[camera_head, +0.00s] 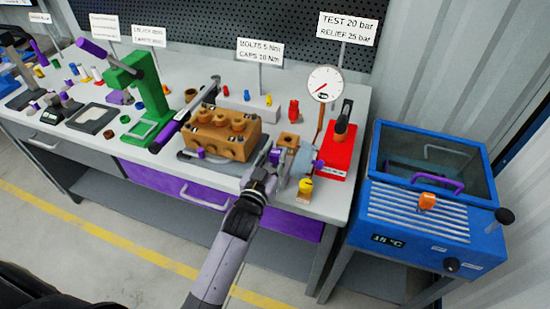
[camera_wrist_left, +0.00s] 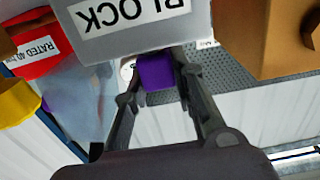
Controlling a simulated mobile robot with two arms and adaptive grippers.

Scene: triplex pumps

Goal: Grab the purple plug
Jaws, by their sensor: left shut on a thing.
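My left gripper (camera_head: 270,166) reaches over the bench's front edge, beside a small cluster of parts right of the brown pump block (camera_head: 222,133). In the left wrist view, its two dark fingers close on the purple plug (camera_wrist_left: 155,73). The plug sits against a grey block labelled "BLOCK" (camera_wrist_left: 145,28). I cannot tell whether the plug is seated in that block or only touching it. In the head view the fingers mostly hide the plug. My right gripper is not in view.
A pressure gauge (camera_head: 324,84) and a red hand pump (camera_head: 341,150) stand to the right. A yellow-topped part (camera_head: 305,186) is close beside the gripper. A green press (camera_head: 150,95) is further left. A blue glass-lidded tank (camera_head: 425,205) stands right of the bench.

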